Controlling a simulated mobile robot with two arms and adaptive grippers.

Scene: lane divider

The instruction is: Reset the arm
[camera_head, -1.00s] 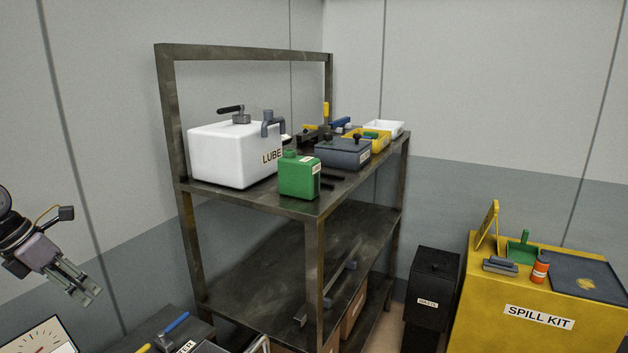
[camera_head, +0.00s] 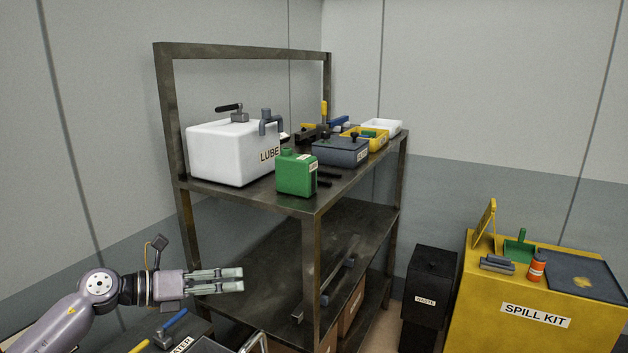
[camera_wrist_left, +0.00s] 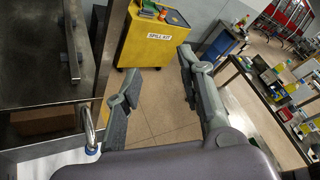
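My left gripper (camera_head: 241,280) is in the lower left of the head view, in front of the shelf's lower part. Its fingers point right, about level, with a gap between them. In the left wrist view the two fingers (camera_wrist_left: 160,66) stand well apart with only floor and the spill kit cabinet seen between them. The gripper is open and empty. My left arm comes in from the lower left corner. My right gripper is not in view.
A dark metal shelf (camera_head: 317,250) holds a white LUBE tank (camera_head: 225,155), a green can (camera_head: 296,175) and a grey box (camera_head: 340,150). A black waste bin (camera_head: 431,282) and yellow spill kit cabinet (camera_head: 490,330) stand right. A blue-handled tool (camera_head: 175,322) lies below the gripper.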

